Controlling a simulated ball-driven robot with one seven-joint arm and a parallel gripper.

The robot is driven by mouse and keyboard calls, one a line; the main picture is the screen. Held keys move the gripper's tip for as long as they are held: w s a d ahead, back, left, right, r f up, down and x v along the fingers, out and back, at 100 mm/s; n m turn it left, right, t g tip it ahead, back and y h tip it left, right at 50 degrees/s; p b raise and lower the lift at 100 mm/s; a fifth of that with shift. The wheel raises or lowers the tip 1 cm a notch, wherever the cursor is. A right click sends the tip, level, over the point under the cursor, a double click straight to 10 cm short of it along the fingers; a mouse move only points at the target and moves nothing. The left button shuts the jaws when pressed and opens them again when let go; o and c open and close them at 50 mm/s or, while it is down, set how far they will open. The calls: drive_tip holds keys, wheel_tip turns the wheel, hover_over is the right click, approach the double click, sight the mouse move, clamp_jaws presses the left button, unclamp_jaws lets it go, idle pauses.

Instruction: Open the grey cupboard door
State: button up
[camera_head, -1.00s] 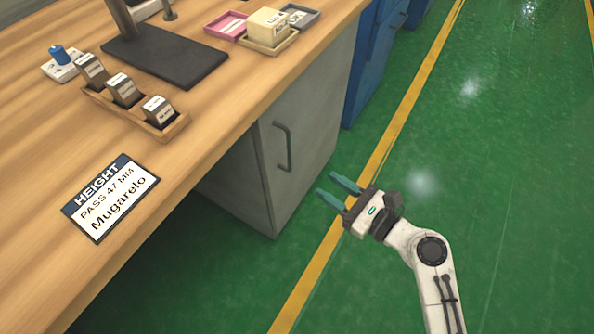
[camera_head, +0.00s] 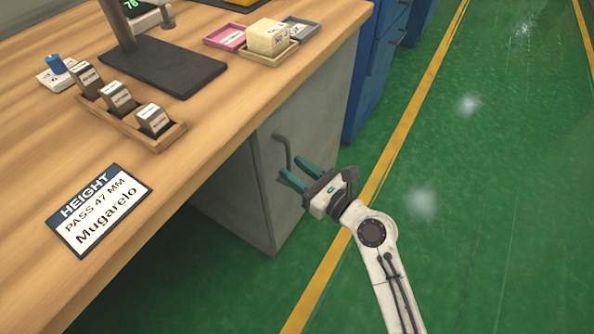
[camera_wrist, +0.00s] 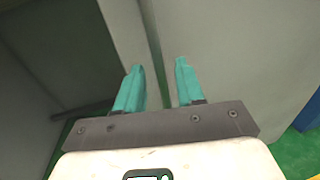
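The grey cupboard door (camera_head: 318,118) is on the front of the grey cupboard under the wooden bench and looks shut. Its upright bar handle (camera_head: 281,143) is near the door's left edge; its lower part is hidden behind my fingers. My gripper (camera_head: 291,168) is open, with its two teal fingers pointing at the handle. In the wrist view my fingers (camera_wrist: 159,68) stand apart in front of the grey surface. A narrow upright strip runs between them there; I cannot tell if it is the handle or an edge. I cannot tell if my fingers touch the handle.
The wooden bench top (camera_head: 215,125) overhangs on the left, with a label card (camera_head: 98,210), a block rack (camera_head: 130,115) and trays. Blue drawers (camera_head: 372,75) stand beyond the cupboard. The green floor (camera_head: 470,200) on the right is clear.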

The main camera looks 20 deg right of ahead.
drive_tip(key=shift+c, duration=0.5)
clamp_jaws()
